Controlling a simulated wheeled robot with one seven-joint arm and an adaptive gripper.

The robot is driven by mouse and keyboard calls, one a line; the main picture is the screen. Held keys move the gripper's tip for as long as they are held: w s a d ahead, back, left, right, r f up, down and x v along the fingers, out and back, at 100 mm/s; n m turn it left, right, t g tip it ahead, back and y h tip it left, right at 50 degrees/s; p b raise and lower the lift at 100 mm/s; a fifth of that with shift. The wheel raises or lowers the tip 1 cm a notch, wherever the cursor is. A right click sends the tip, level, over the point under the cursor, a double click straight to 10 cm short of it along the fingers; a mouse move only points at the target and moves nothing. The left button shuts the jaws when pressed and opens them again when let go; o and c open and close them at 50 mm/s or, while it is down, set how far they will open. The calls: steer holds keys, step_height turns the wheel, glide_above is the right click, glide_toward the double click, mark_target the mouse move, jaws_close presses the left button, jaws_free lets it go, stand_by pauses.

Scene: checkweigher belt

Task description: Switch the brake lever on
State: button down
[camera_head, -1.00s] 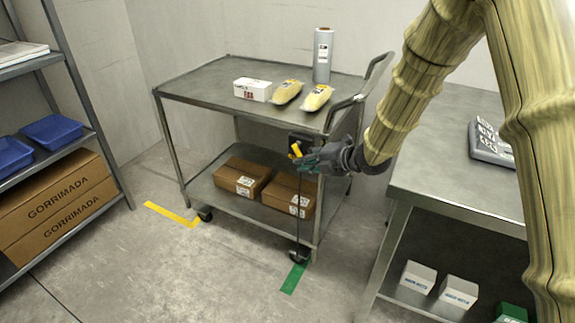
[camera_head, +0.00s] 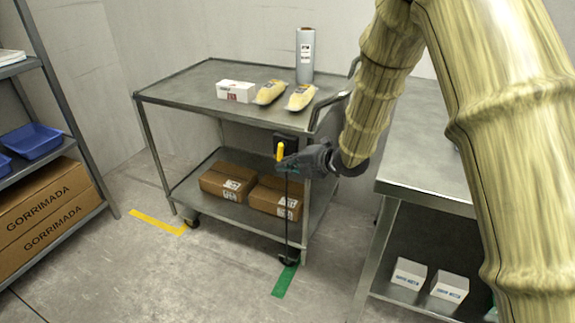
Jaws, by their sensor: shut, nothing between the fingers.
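The brake lever (camera_head: 281,151) is a short yellow handle on a dark box (camera_head: 292,140) at the near right corner of the grey metal cart (camera_head: 190,94). The handle looks close to vertical. A thin dark rod runs from there down to the cart's wheel. My gripper (camera_head: 284,168) is shut and empty, just below the yellow handle. Whether it touches the handle or the rod I cannot tell. My arm hides part of the cart's right end and push handle.
The cart top holds a white box (camera_head: 235,91), two yellow packs (camera_head: 270,92) and a grey roll (camera_head: 305,56). Two cartons (camera_head: 228,180) lie on its lower shelf. A metal table (camera_head: 420,165) stands close at right, a shelf rack (camera_head: 62,90) at left. Floor between is clear.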

steer(key=shift+w+a+f+t+y+b, duration=0.15)
steer(key=shift+w+a+f+y+b, duration=0.05)
steer(key=shift+a+y+b, duration=0.15)
steer(key=shift+w+a+f+t+y+b, duration=0.15)
steer(key=shift+a+f+y+b, duration=0.1)
steer(key=shift+a+b, duration=0.1)
steer(key=shift+a, duration=0.15)
stand_by(0.4)
steer(key=shift+r, duration=0.2)
